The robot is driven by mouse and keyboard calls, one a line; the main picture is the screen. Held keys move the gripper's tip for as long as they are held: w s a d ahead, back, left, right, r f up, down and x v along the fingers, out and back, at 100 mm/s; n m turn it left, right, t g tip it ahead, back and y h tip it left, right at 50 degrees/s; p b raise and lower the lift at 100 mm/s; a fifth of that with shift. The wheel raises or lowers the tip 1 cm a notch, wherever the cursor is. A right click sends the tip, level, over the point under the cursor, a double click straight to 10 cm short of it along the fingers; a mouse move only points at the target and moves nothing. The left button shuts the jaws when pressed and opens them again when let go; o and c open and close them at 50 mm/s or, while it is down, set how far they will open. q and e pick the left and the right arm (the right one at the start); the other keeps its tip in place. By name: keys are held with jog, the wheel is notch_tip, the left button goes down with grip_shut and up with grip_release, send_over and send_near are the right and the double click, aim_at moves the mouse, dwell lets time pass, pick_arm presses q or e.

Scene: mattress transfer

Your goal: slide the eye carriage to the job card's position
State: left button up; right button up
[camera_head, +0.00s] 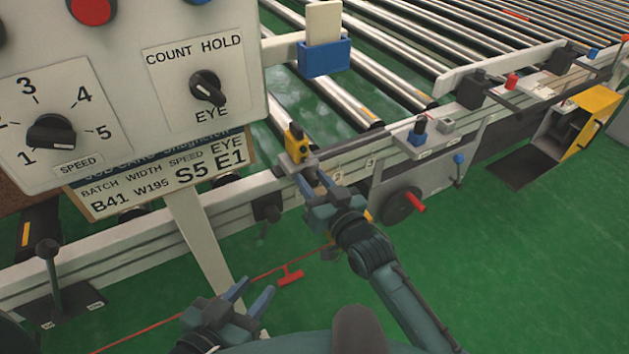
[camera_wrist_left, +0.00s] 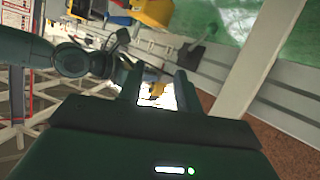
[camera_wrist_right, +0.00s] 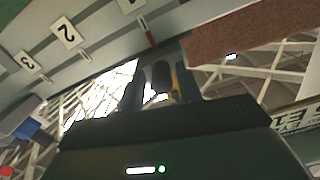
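The yellow eye carriage (camera_head: 296,145) sits on the near conveyor rail, with a grey block and dark knob toward me. My right gripper (camera_head: 320,188) is just in front of it, fingers apart. In the right wrist view the dark knob (camera_wrist_right: 160,76) shows between the open fingers, with a gap visible; contact is unclear. Number plates 2 (camera_wrist_right: 67,32) and 3 (camera_wrist_right: 26,62) line the rail there; another plate (camera_wrist_right: 130,4) is cut off. The job card (camera_head: 165,178) reads B41, W195, S5, E1. My left gripper (camera_head: 238,308) is open and empty, low at the front.
The control panel (camera_head: 130,85) with speed and eye dials stands at left, above the card. A handwheel with red handle (camera_head: 414,203) and a small lever box (camera_head: 420,140) are right of my right gripper. A red pull cord (camera_head: 290,275) hangs below the rail.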

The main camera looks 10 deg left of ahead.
pick_arm(q)
jog(key=shift+r, duration=0.1)
pick_arm(e)
jog(key=shift+o, duration=0.6)
pick_arm(q)
jog(key=shift+s, duration=0.1)
pick_arm(e)
jog(key=shift+s+d, duration=0.15)
jog(key=shift+s, duration=0.1)
pick_arm(q)
jog(key=shift+w+d+f+g+p, duration=0.2)
jog(key=shift+d+f+g+p, duration=0.1)
jog(key=shift+p, duration=0.4)
pick_arm(e)
jog(key=v, duration=1.2)
jog(key=shift+s+d, duration=0.15)
jog(key=shift+s, duration=0.1)
pick_arm(q)
jog(key=shift+r, duration=0.15)
pick_arm(e)
jog(key=shift+r, duration=0.15)
